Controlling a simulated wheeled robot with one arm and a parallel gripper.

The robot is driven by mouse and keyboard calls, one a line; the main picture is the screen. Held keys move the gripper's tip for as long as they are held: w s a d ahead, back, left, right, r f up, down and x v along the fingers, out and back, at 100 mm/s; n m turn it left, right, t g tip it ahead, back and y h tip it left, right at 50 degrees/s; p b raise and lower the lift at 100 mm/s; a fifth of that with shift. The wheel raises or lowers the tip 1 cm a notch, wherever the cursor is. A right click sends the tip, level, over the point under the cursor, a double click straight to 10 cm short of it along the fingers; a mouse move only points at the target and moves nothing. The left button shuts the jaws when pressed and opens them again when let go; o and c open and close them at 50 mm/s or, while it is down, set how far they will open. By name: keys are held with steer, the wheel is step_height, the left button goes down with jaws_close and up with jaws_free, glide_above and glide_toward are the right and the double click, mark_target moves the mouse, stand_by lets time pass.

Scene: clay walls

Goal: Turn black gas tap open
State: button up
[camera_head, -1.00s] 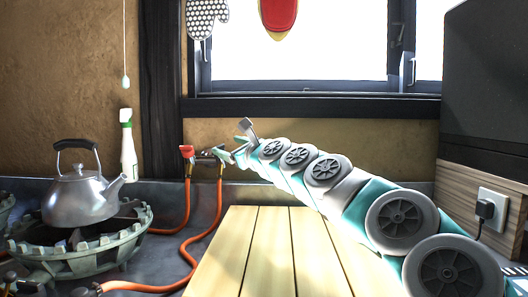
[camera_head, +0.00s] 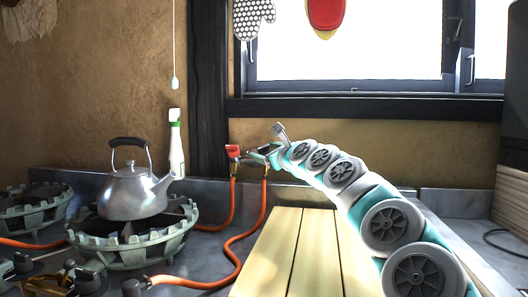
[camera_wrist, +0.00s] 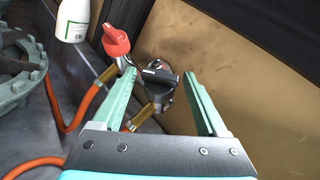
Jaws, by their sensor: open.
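The black gas tap (camera_wrist: 160,77) is on the clay wall in the wrist view, with its dark handle between my open fingers. My gripper (camera_wrist: 160,74) points at it, one finger on each side, with no clear contact visible. In the head view my gripper (camera_head: 262,152) is at the wall just right of the red tap and largely hides the black tap. The red tap (camera_wrist: 116,40) is just left of the left finger in the wrist view; it also shows in the head view (camera_head: 233,152). An orange hose (camera_head: 262,205) hangs below the black tap.
A kettle (camera_head: 135,192) stands on a green burner (camera_head: 150,250) at the left. A white spray bottle (camera_head: 176,145) stands by the wall. A slatted wooden board (camera_head: 290,255) lies below my arm. More orange hose runs along the counter. A dark-framed window is above.

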steer(key=shift+w+a, duration=0.2)
steer(key=shift+w, duration=0.1)
steer(key=shift+c, duration=0.2)
jaws_close()
steer(key=shift+d+r+p, duration=0.1)
steer(key=shift+p, duration=0.2)
